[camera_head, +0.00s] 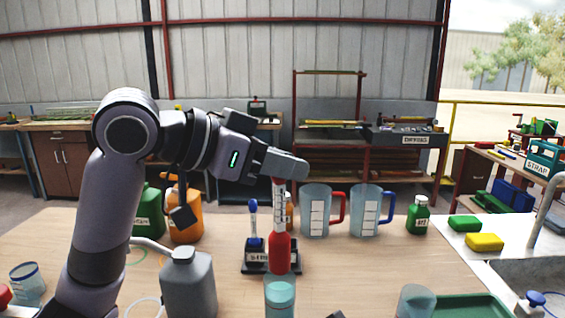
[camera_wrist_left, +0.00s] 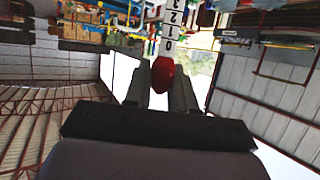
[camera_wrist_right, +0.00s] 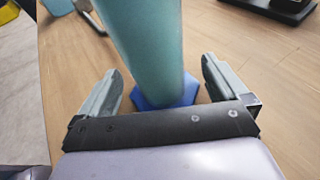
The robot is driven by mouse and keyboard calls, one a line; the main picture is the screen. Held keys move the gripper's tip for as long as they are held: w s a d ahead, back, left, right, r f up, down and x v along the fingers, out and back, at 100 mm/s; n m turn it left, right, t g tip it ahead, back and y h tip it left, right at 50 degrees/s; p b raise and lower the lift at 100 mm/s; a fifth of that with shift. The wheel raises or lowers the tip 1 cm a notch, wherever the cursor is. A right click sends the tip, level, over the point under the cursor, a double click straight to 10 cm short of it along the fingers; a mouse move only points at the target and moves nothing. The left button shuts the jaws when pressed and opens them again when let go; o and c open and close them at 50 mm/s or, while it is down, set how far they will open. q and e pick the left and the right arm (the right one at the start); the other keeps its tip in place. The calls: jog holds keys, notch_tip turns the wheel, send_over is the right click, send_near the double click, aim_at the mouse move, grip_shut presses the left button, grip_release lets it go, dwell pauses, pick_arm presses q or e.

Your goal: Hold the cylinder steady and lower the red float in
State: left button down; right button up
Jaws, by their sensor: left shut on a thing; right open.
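The red float (camera_head: 280,252) has a red body below a white numbered stem and hangs upright from my left gripper (camera_head: 287,168). My left gripper is shut on the top of the stem. In the left wrist view the float's red tip (camera_wrist_left: 164,75) sits between the fingers. The teal cylinder (camera_head: 280,294) stands in front of the float at the near edge of the view. I cannot tell whether the float is directly over its mouth. My right gripper (camera_wrist_right: 164,88) is open, with its fingers on both sides of the cylinder (camera_wrist_right: 150,50), just above its blue base (camera_wrist_right: 165,100).
A dark rack (camera_head: 257,268) behind the cylinder holds a blue float (camera_head: 253,225). A grey jug (camera_head: 188,285) stands left of the cylinder. Two measuring jugs (camera_head: 316,222) (camera_head: 366,222) stand behind right. A clear beaker (camera_head: 415,302) and green tray (camera_head: 468,308) are at front right.

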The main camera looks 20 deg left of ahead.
aim_at(271, 247)
jog(key=shift+c, duration=0.3)
jog(key=c, duration=1.1)
dwell(0.3)
pick_arm(q)
jog(key=shift+s+f, duration=0.1)
jog(key=shift+f, duration=6.65)
pick_arm(e)
jog(key=shift+f, duration=0.1)
pick_arm(q)
jog(key=c, duration=0.9)
grip_release()
jog(key=shift+o, duration=0.2)
